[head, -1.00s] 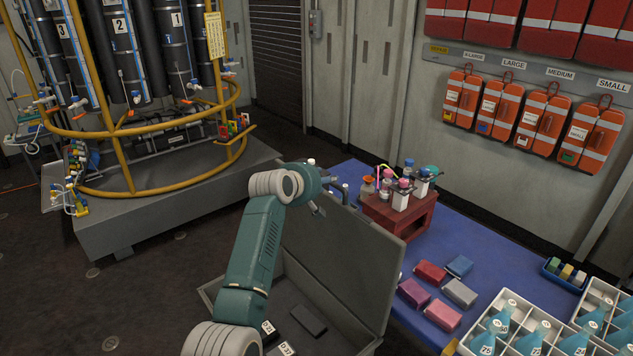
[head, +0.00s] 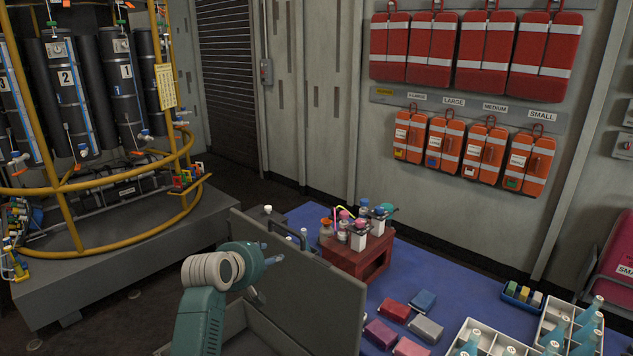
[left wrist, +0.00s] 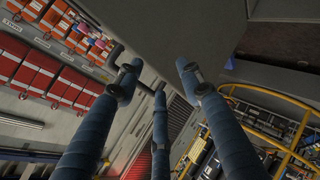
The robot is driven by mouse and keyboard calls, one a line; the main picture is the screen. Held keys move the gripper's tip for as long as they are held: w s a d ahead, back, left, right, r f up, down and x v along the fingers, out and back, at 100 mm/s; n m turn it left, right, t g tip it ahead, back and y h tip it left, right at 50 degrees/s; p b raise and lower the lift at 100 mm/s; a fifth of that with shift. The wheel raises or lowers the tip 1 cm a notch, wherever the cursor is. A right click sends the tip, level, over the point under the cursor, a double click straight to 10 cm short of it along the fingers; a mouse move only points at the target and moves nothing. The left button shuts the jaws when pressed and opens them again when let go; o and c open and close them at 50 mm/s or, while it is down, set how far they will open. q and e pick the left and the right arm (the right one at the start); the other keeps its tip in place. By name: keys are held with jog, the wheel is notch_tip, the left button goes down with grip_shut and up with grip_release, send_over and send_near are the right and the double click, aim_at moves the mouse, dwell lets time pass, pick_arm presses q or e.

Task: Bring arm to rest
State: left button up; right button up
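My left arm (head: 203,310), teal with pale joint rings, rises from the bottom of the head view. Its gripper (head: 266,262) is beside the raised lid of a grey case (head: 320,300), and part of it is hard to make out there. In the left wrist view the blue fingers of this gripper (left wrist: 160,82) are spread apart with nothing held between them. A grey surface lies close beyond the fingertips in that view. My right gripper is not in view.
A blue table (head: 450,285) holds a red rack (head: 360,262) of bottles, several coloured packs (head: 394,310) and a white divided crate (head: 500,345). A yellow-railed cylinder stand (head: 100,240) is at left. Orange cases (head: 480,150) hang on the wall.

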pick_arm(q)
jog(key=s+a+f+m+g+y, duration=0.1)
jog(key=s+f+m+g, duration=0.15)
jog(key=s+f, duration=0.8)
jog(key=s+a+f+m+g, duration=0.2)
jog(key=s+f+m, duration=0.35)
jog(key=s, duration=0.85)
jog(key=s+d+f+m+g+y, duration=0.1)
jog(key=s+f+m+g, duration=0.15)
jog(key=s, duration=0.95)
jog(key=s+f+m+g, duration=0.1)
jog(key=s+m, duration=0.2)
jog(key=s, duration=1)
notch_tip(320, 180, down, 28)
jog(key=s+g, duration=0.1)
jog(key=s, duration=0.1)
jog(key=s+a+f+g, duration=0.1)
jog(key=s+a+f, duration=0.2)
jog(key=s+f, duration=1.1)
jog(key=shift+s+f+g, duration=0.3)
jog(key=shift+s+f, duration=0.1)
jog(key=shift+s, duration=0.85)
jog(key=shift+m, duration=0.25)
